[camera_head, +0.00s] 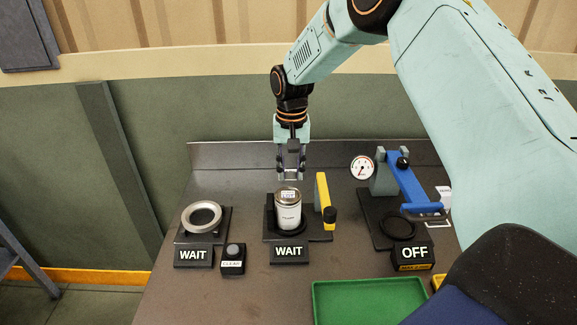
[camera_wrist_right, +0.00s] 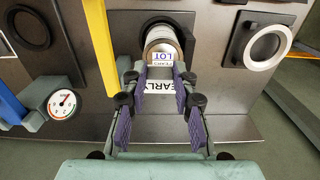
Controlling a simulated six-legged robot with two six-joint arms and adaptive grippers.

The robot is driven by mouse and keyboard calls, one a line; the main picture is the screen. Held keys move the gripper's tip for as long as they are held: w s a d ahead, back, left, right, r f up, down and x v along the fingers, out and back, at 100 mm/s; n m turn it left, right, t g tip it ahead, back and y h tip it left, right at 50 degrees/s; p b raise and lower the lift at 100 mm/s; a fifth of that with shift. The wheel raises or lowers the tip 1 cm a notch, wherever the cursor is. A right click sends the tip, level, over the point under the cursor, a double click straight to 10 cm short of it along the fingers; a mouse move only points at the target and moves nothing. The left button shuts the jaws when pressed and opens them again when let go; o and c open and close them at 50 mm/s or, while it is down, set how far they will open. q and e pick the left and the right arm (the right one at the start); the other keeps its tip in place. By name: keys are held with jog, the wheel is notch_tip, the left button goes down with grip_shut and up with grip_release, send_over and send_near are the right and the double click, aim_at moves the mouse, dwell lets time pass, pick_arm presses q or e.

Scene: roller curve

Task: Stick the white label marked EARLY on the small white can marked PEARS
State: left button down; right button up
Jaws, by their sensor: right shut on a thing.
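The small white can (camera_head: 288,216) stands upright in the black holder of the middle station in the head view. In the right wrist view the can (camera_wrist_right: 163,34) is just beyond the fingertips, with PEARS and LOT lettering on it. My right gripper (camera_head: 290,177) is above the can, pointing down. It is shut on the white label marked EARLY (camera_wrist_right: 157,86), which lies between its fingers in the wrist view. In the head view a gap shows between the fingertips and the can. My left gripper is not in view.
A yellow lever (camera_head: 323,190) rises right beside the can. A ring station (camera_head: 202,216) with a WAIT sign and a CLEAR button (camera_head: 232,260) are at left. A blue-handled press (camera_head: 405,180) and gauge (camera_head: 362,168) are at right. A green tray (camera_head: 365,302) lies in front.

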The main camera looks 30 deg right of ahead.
aim_at(290, 178)
jog(key=f+b, duration=0.1)
jog(key=w+f+b, duration=0.1)
jog(key=f, duration=0.2)
jog(key=shift+w+a+f+b, duration=0.1)
jog(key=shift+w+f+b, duration=0.1)
jog(key=shift+w+b, duration=0.15)
jog(key=shift+s+f+b, duration=0.2)
jog(key=shift+f+b, duration=0.05)
jog(key=shift+b, duration=0.05)
jog(key=shift+s+f, duration=0.3)
jog(key=shift+s, duration=0.1)
jog(key=shift+s+f, duration=0.1)
jog(key=shift+f, duration=0.1)
jog(key=shift+w+f, duration=0.5)
jog(key=shift+w, duration=0.1)
jog(key=shift+s+r, duration=0.3)
jog(key=shift+s, duration=0.2)
jog(key=shift+w+f, duration=0.2)
jog(key=shift+w, duration=0.3)
jog(key=shift+s+r, duration=0.2)
jog(key=shift+s, duration=0.2)
jog(key=shift+w+f, duration=0.2)
jog(key=shift+w, duration=0.15)
jog(key=shift+s+r+p, duration=0.2)
jog(key=shift+s+p, duration=0.15)
jog(key=shift+p, duration=0.2)
jog(key=shift+w+f, duration=0.2)
jog(key=shift+w, duration=0.05)
jog(key=shift+s+r, duration=0.1)
jog(key=shift+s, duration=0.15)
